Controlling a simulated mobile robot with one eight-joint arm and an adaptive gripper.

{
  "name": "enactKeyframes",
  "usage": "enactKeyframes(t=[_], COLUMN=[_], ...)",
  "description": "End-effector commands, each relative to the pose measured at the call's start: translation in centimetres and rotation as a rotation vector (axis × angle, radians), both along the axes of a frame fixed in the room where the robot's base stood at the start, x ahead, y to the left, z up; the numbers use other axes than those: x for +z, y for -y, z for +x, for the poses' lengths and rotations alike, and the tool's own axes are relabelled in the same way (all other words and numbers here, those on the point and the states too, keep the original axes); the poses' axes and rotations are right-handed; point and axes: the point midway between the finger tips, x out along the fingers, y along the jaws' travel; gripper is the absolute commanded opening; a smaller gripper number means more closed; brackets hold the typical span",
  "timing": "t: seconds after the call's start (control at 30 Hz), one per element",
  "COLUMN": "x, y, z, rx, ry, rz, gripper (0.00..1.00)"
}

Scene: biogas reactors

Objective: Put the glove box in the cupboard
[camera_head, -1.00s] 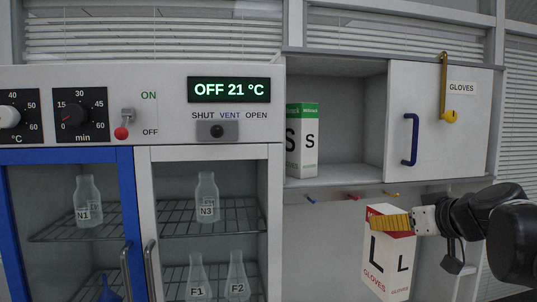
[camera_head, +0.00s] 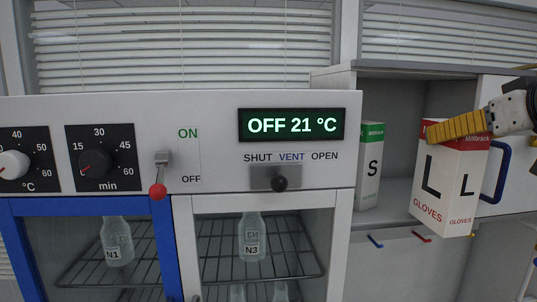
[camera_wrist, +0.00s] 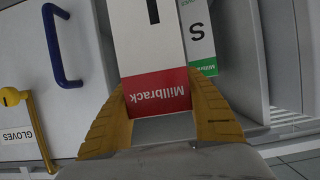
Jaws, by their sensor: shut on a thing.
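The glove box (camera_head: 440,195) is white with a red top and a big "L". It is upright, slightly tilted, in front of the cupboard (camera_head: 408,100) opening. My gripper (camera_head: 458,128) is shut on its red top end; in the wrist view, the yellow fingers (camera_wrist: 157,92) hold the red end (camera_wrist: 155,92) from both sides. The cupboard's left part is open, and a green-topped "S" box (camera_head: 370,165) stands at its left side, also in the wrist view (camera_wrist: 200,35). I cannot tell whether the L box is past the cupboard's front edge.
The cupboard door, with a blue handle (camera_head: 496,170), covers the right part. The wrist view shows the yellow latch (camera_wrist: 30,120) beside the GLOVES label. Coloured hooks (camera_head: 422,237) are below the cupboard. The incubator (camera_head: 215,115) with its knobs and lever stands at the left.

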Motion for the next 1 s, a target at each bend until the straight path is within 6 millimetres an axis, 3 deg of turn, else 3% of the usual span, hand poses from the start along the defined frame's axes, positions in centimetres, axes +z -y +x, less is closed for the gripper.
enactKeyframes(t=[0.2,0.4,0.67,0.87,1.0], x=[0.3,0.2,0.1,0.2,-1.3], y=[-0.4,-0.5,-0.5,-0.7,-0.6], z=[6.3,10.9,12.9,16.2,16.3], rx=[0.007,0.005,0.003,0.004,0.001], ry=[0.001,0.001,0.001,0.001,0.001], rz=[0.000,-0.001,-0.001,-0.001,0.000], gripper=[0.11,0.11,0.11,0.11,0.11])
